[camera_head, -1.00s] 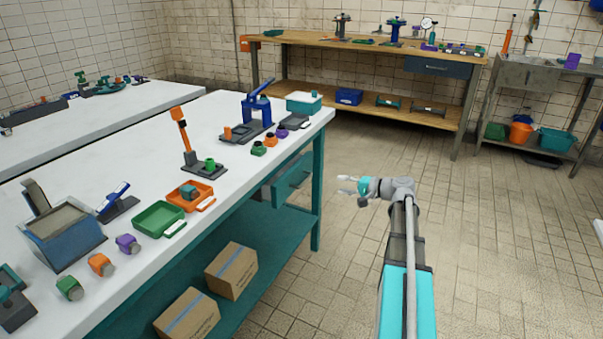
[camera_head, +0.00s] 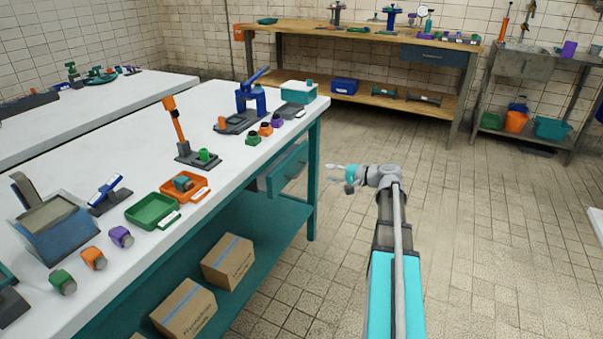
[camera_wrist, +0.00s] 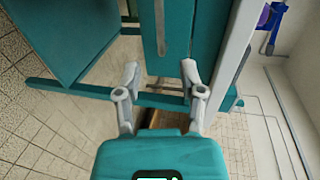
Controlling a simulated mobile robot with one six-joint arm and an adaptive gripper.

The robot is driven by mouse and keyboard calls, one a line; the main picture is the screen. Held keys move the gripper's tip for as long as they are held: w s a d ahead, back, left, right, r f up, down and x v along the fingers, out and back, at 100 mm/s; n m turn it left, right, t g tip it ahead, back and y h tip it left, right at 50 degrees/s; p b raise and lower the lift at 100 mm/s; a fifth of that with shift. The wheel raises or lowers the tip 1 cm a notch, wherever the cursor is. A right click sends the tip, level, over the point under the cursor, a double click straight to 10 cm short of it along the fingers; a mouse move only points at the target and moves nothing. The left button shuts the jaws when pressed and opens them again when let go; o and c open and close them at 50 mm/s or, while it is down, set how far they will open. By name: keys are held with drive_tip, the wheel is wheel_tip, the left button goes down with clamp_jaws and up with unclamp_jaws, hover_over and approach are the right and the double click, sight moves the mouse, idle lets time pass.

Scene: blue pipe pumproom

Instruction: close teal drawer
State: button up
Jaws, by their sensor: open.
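The teal drawer (camera_head: 289,169) is under the white tabletop near the far right end of the workbench. Its front stands out from the bench, so it looks partly open; how far is hard to tell. My gripper (camera_head: 332,174) is open and empty, to the right of the drawer front and apart from it, with its fingers pointing left towards the bench. In the wrist view, the open fingers (camera_wrist: 160,70) face the teal drawer front (camera_wrist: 176,25), which carries a long grey handle bar (camera_wrist: 160,22). I see no contact between them.
A teal bench leg (camera_head: 313,185) stands just beyond the drawer. Cardboard boxes (camera_head: 228,262) lie on the teal lower shelf (camera_head: 270,232). The white tabletop (camera_head: 130,165) holds several tools and trays. The tiled floor to the right is clear. A wooden bench (camera_head: 385,38) stands at the back.

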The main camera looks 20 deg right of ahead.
sight(302, 169)
drive_tip(key=b+x, duration=0.2)
drive_tip(key=x, duration=0.9)
drive_tip(key=shift+w+a, duration=0.1)
drive_tip(key=shift+c, duration=0.2)
clamp_jaws()
